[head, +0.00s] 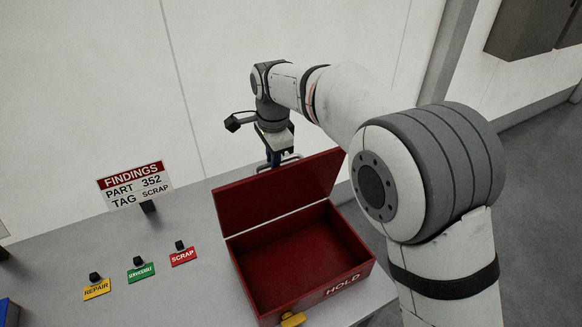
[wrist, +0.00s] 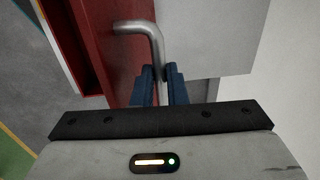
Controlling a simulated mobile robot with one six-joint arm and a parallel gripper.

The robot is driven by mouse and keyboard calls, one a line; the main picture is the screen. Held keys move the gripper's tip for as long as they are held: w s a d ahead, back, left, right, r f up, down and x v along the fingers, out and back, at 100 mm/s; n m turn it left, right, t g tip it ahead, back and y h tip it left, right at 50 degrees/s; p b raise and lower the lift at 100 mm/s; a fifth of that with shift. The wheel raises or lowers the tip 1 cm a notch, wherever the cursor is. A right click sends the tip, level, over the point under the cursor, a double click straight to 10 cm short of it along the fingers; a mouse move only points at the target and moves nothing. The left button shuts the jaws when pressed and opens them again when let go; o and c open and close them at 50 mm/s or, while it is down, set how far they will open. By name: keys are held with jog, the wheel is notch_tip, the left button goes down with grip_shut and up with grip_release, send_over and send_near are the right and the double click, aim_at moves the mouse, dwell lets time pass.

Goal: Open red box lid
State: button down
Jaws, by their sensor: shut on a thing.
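The red box (head: 349,257), marked HOLD, stands on the table with its inside open to view and looks empty. Its red lid (head: 275,191) is raised and leans back at the far side. My gripper (head: 276,159) is behind the raised lid, partly hidden by it. In the wrist view, the blue fingers of my gripper (wrist: 160,72) are shut on the grey metal lid handle (wrist: 139,26). The red lid (wrist: 112,45) fills the upper left there. A yellow latch (head: 293,319) shows at the box's front.
Yellow REPAIR (head: 97,290), green (head: 141,273) and red SCRAP (head: 184,257) tags stand left of the box. A FINDINGS sign (head: 135,185) stands behind them. A white wall (head: 100,80) rises behind the table. A blue object (head: 7,312) sits at the left edge.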

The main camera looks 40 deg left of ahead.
jog(key=w+a+f, duration=0.2)
jog(key=w+a, duration=0.1)
jog(key=a, duration=0.4)
jog(key=shift+f, duration=0.25)
jog(key=c, duration=1.6)
grip_release()
jog(key=shift+a, duration=0.1)
jog(key=shift+o, duration=0.7)
jog(key=shift+r, duration=0.2)
notch_tip(320, 180, up, 8)
jog(key=shift+d+b, duration=0.25)
jog(key=shift+b, duration=0.05)
